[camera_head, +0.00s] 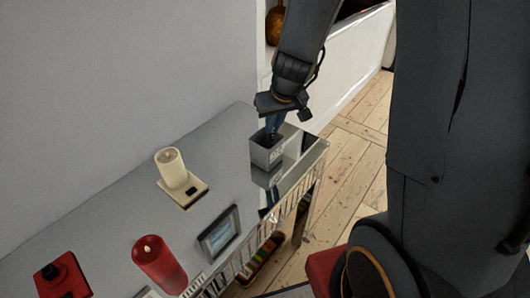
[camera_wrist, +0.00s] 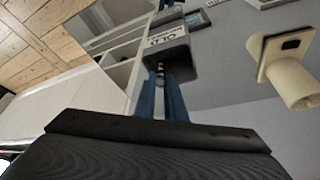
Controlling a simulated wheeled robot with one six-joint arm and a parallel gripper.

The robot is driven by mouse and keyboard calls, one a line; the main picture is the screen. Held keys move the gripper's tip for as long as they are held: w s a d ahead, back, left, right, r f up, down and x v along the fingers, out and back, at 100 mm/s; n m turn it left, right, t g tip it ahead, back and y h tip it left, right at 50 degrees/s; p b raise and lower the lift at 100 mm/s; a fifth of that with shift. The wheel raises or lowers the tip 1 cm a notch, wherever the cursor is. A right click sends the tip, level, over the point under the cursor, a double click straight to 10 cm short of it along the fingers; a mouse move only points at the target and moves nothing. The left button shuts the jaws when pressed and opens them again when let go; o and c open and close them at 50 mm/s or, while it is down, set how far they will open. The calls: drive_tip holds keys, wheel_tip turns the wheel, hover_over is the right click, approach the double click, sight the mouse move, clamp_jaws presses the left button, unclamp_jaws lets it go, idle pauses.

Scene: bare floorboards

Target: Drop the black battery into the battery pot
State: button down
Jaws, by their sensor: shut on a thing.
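My gripper (camera_head: 272,132) reaches down from above to the battery pot, its blue fingers at the pot's opening. In the wrist view the fingers (camera_wrist: 161,85) are closed on a small dark battery (camera_wrist: 160,70) with a silvery glint, mostly hidden between them. The battery pot (camera_head: 266,158) is a small grey square box with a printed label, standing on the shelf top. It also shows in the wrist view (camera_wrist: 175,58), just beyond the fingertips. I cannot tell how far the battery is inside the pot.
A cream candle (camera_head: 171,168) stands on a cream base with a black patch. A picture frame (camera_head: 219,233), a red candle (camera_head: 158,262) and a red-and-black object (camera_head: 62,277) are further along the grey shelf top (camera_head: 120,205). A wall runs behind; floorboards (camera_head: 345,160) are at right.

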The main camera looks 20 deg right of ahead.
drive_tip(key=c, duration=1.7)
unclamp_jaws()
drive_tip(key=shift+c, duration=0.2)
drive_tip(key=p+v, duration=0.3)
drive_tip(key=v, duration=0.5)
drive_tip(key=shift+f, duration=0.1)
drive_tip(key=s+f+m+g+b, duration=0.1)
drive_tip(key=s+f+g+b, duration=0.1)
drive_tip(key=s, duration=1.1)
drive_tip(key=shift+s+a+f+g+b, duration=0.25)
drive_tip(key=shift+f+g+b, duration=0.1)
drive_tip(key=shift+g, duration=0.25)
